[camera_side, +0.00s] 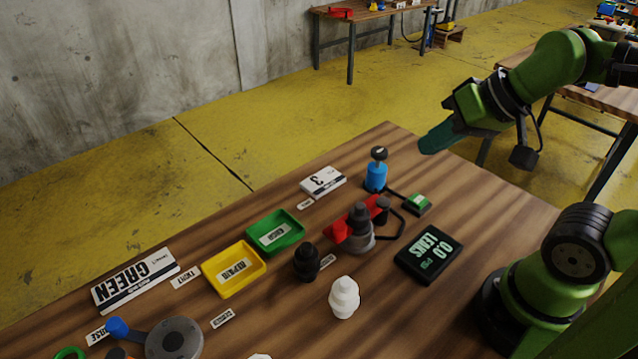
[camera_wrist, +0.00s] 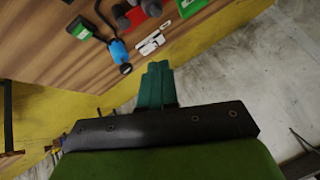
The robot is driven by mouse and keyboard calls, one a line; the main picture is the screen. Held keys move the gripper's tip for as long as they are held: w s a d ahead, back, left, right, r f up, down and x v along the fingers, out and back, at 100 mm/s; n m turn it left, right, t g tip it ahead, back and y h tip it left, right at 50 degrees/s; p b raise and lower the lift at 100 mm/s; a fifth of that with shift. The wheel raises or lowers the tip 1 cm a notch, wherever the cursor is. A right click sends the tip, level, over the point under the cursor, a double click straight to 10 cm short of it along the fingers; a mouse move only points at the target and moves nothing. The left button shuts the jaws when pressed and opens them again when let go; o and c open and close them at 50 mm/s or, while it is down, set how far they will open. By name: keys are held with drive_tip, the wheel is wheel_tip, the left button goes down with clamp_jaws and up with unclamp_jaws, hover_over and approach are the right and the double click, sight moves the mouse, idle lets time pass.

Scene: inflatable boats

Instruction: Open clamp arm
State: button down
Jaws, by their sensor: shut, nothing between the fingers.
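A red fixture with grey and dark round parts (camera_side: 340,230) stands on the wooden table and looks like the clamp; its arm is hard to tell apart. Part of its red body (camera_wrist: 146,8) shows at the top of the wrist view. My gripper (camera_side: 437,138) is in the air beyond the table's far right edge, above and to the right of the fixture and apart from it. Its green fingers (camera_wrist: 157,70) are together and hold nothing.
A blue cylinder with a dark knob (camera_side: 376,176) stands near the far corner. A black LEAKS display (camera_side: 429,274), a green tray (camera_side: 296,238), a yellow tray (camera_side: 215,287), a black piece (camera_side: 306,263) and a white piece (camera_side: 344,298) surround the fixture. A blue-knobbed lever (camera_side: 135,330) lies front left.

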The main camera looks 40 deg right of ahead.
sight(339, 226)
drive_tip(key=c, duration=1.7)
unclamp_jaws()
drive_tip(key=o, duration=0.5)
drive_tip(key=shift+w+a+f+n+g, duration=0.4)
drive_tip(key=shift+w+a+f+g, duration=0.15)
drive_tip(key=shift+a, duration=0.3)
drive_tip(key=shift+o, duration=0.4)
drive_tip(key=w+a+f+n+g+h, duration=0.1)
drive_tip(key=w+a+g, duration=0.4)
drive_tip(key=w+a, duration=0.2)
drive_tip(key=shift+a+n, duration=0.4)
drive_tip(key=shift+m+g+h, duration=0.5)
drive_tip(key=shift+m+g, duration=0.05)
drive_tip(key=shift+m, duration=0.05)
drive_tip(key=f, duration=1)
drive_tip(key=w+f, duration=0.1)
drive_tip(key=f, duration=0.4)
drive_tip(key=shift+w+a+f, duration=0.1)
drive_tip(key=shift+a+f, duration=0.1)
drive_tip(key=shift+a, duration=0.15)
clamp_jaws()
